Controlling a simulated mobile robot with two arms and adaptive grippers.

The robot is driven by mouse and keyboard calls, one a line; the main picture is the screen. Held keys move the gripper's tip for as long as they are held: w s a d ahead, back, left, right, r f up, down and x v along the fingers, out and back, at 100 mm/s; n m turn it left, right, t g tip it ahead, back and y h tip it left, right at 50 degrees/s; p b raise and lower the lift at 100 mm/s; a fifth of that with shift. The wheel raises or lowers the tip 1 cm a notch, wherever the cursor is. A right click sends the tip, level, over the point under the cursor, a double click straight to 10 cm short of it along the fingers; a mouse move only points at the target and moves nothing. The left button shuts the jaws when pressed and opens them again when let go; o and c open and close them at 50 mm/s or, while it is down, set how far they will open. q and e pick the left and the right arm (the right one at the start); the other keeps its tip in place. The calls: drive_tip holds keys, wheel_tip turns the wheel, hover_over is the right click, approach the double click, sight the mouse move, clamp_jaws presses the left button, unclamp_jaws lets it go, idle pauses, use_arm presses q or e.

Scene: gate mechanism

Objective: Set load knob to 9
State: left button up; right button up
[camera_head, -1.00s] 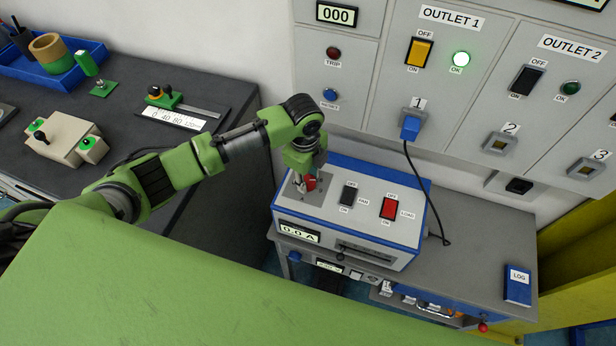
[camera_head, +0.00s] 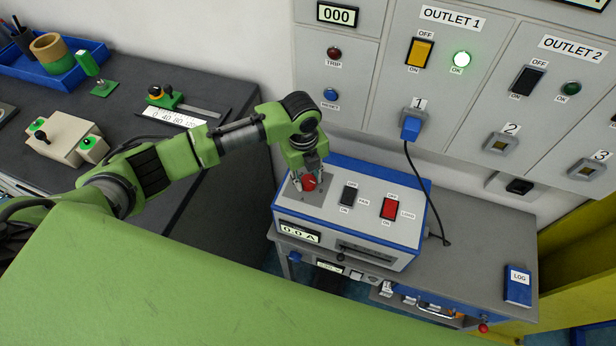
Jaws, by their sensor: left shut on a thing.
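The load knob (camera_head: 309,184) is red and sits on a grey plate at the left of the top of a blue and white load box (camera_head: 375,222). My left gripper (camera_head: 308,177) points down over the knob with its fingers around it, shut on it. The fingers partly hide the knob and the marks around it, so I cannot read its setting. The box's display (camera_head: 299,232) reads 0.0 A. A black fan switch (camera_head: 348,195) and a red load switch (camera_head: 389,208) are on the box's top. My right gripper is not in view.
The box stands on a grey bench (camera_head: 470,245) with a blue LOG book (camera_head: 517,284) at the right. A black cable runs from the blue plug (camera_head: 411,127) at outlet 1 down beside the box. A dark table (camera_head: 130,120) with several items is at the left.

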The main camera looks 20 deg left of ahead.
sight(305, 181)
use_arm(q)
drive_tip(key=shift+w+r, duration=0.1)
drive_tip(key=o, duration=1.1)
drive_tip(key=r, duration=1.2)
drive_tip(key=shift+s+a, duration=0.3)
